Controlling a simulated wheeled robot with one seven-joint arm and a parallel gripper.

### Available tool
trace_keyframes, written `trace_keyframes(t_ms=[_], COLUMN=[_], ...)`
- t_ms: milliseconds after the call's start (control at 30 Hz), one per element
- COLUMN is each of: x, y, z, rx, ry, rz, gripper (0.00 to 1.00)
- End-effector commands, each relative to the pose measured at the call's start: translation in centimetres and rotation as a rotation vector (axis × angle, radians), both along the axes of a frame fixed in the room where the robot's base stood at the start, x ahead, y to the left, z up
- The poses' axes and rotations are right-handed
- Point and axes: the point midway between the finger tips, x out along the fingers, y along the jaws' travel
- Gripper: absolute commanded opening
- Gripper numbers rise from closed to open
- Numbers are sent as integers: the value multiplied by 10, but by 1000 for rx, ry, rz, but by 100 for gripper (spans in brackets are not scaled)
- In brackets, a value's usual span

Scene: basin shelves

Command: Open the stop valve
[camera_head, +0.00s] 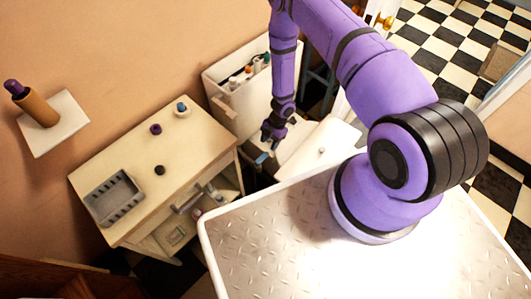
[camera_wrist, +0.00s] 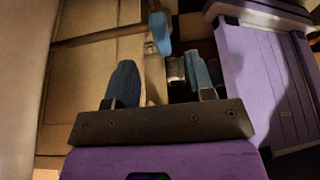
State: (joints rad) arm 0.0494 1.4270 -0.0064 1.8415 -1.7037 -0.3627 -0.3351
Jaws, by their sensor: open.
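The stop valve shows as a light blue handle (camera_wrist: 160,33) in the upper middle of the wrist view, beyond my fingertips. In the head view a small light blue piece (camera_head: 262,157) just below my gripper looks like the same handle. My gripper (camera_wrist: 162,75) is open, with one dark finger on each side and the handle roughly in line with the gap. The handle seems to lie ahead of the fingers, not between them; I cannot tell if anything touches. In the head view my gripper (camera_head: 272,134) points down beside the cabinet. The valve body is mostly hidden.
A cream cabinet (camera_head: 125,165) with a grey tray (camera_head: 113,197) and small items stands to the left, its front partly open. A white tank-like unit (camera_head: 238,108) holding small bottles stands behind my gripper. A white lid-like surface (camera_head: 325,143) lies to its right. Room is tight.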

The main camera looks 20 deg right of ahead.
Motion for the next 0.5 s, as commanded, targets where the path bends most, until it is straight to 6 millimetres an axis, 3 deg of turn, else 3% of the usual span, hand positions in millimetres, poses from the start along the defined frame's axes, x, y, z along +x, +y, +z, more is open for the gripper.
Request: trace_keyframes(t_ms=[200,500], x=[-6,-9], y=[13,23], z=[-35,-60], rx=[1,0], ry=[1,0], rz=[-2,-1], gripper=[49,49])
